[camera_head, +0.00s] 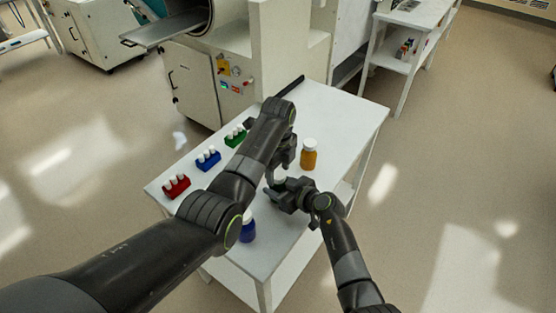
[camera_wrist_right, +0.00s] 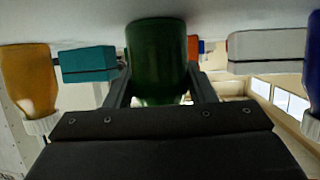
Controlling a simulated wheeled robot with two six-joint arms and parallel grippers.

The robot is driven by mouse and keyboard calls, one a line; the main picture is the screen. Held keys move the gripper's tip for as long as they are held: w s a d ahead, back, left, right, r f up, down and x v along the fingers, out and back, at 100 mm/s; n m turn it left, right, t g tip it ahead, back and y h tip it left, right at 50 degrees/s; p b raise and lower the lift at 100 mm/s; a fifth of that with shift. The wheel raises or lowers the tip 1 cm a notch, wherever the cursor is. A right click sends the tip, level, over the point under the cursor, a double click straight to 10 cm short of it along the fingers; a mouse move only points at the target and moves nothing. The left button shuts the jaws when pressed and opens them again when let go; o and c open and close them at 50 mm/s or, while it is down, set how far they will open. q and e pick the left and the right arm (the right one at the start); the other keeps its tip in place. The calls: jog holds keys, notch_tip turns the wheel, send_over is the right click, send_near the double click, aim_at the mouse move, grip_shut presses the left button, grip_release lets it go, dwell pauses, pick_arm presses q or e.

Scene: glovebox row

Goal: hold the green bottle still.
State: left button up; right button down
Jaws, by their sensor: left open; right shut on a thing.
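The green bottle (camera_wrist_right: 157,60) stands between the two fingers of my right gripper (camera_wrist_right: 160,85) in the right wrist view, which looks upside down. The fingers are shut on its sides, and its lower part in the picture is cut off by the gripper body. In the head view my right gripper (camera_head: 274,190) is low over the white table, and the green bottle is mostly hidden by my arms there. My left gripper (camera_head: 284,164) is open, just behind the right one; its fingertips are hard to make out.
On the white table (camera_head: 345,115) an orange bottle (camera_head: 308,154) stands right of my grippers. A blue bottle (camera_head: 247,228) is near the front edge. Red (camera_head: 176,185), blue (camera_head: 208,159) and green (camera_head: 235,136) racks with white-capped vials line the left. A dark bar (camera_head: 289,87) lies at the back.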

pick_arm(q)
jog(key=shift+f, duration=0.35)
jog(key=c, duration=1)
jog(key=n, duration=2.1)
jog(key=shift+r, duration=0.1)
jog(key=n, duration=0.7)
jog(key=shift+r, duration=0.2)
